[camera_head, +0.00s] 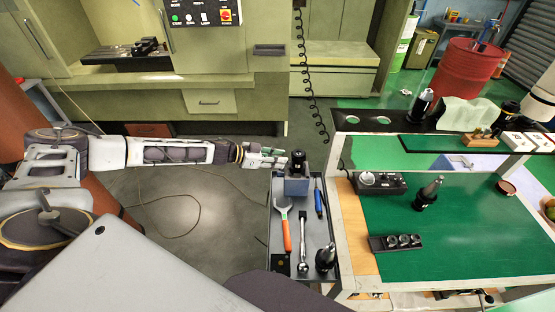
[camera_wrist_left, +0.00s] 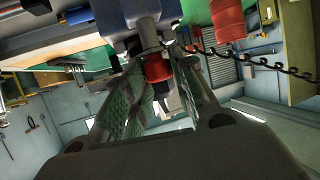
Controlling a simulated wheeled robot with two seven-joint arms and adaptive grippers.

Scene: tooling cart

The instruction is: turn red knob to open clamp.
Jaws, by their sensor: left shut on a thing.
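The clamp is a grey-blue block (camera_head: 297,186) with a black tool holder in its top, at the far end of the tooling cart (camera_head: 285,262). In the left wrist view its blue body (camera_wrist_left: 110,15) shows at the top, with a grey shaft coming out of it. The red knob (camera_wrist_left: 158,69) sits on that shaft, between my left fingers. My left gripper (camera_head: 284,161) reaches the clamp from the left and is shut on the knob. I cannot make out the knob in the head view. My right gripper is not in view.
On the cart lie an orange-handled wrench (camera_head: 286,232), a ratchet (camera_head: 303,250), a blue-handled tool (camera_head: 318,201) and a black tool holder (camera_head: 326,257). A green-topped table (camera_head: 460,245) stands close on the right. Open floor (camera_head: 205,215) lies left of the cart.

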